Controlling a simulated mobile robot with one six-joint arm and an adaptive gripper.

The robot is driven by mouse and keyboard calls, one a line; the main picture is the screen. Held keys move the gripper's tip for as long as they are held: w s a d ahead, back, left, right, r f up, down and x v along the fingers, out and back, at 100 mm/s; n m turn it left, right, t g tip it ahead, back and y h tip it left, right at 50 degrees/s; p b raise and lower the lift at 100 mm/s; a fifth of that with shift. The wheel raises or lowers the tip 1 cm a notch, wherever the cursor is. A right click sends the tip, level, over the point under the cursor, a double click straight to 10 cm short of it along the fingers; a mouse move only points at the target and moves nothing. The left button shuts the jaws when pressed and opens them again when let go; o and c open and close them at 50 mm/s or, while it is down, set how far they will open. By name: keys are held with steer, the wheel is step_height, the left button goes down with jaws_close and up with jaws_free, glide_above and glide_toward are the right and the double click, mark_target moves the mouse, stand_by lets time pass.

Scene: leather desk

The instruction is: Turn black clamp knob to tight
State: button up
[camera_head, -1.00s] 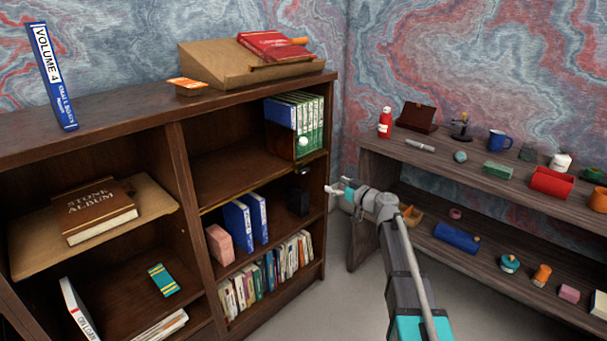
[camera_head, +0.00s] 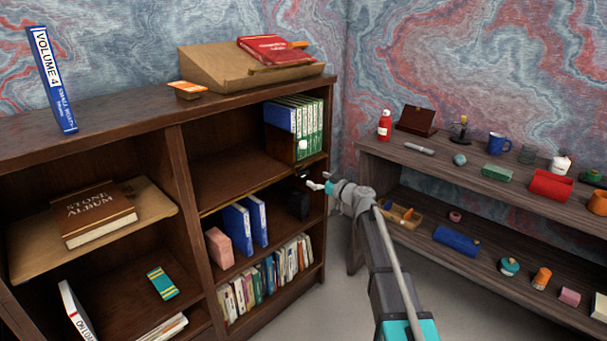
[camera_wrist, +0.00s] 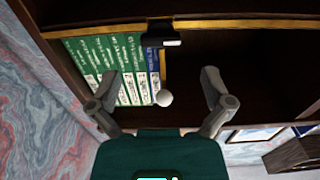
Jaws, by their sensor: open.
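A small black clamp (camera_head: 302,174) sits at the brass-coloured front edge of the right bay's middle shelf, near the right upright. In the wrist view the black clamp (camera_wrist: 158,36) straddles the shelf edge and has a pale end face; its knob and setting are too small to make out. My gripper (camera_head: 317,183) is just right of the clamp in the head view, apart from it. In the wrist view my gripper (camera_wrist: 160,92) has its two fingers spread wide with nothing held, and the clamp lies beyond them.
Green binders (camera_head: 308,118) stand above the clamp, with a white ball (camera_head: 302,145) at their front. A black box (camera_head: 298,204) and blue binders (camera_head: 240,219) stand on the shelf below. A grey side shelf (camera_head: 450,165) with several small objects stands to the right.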

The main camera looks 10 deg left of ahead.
mark_target(306, 174)
steer(key=shift+x, duration=3.1)
steer(key=shift+c, duration=0.3)
steer(key=c, duration=1.1)
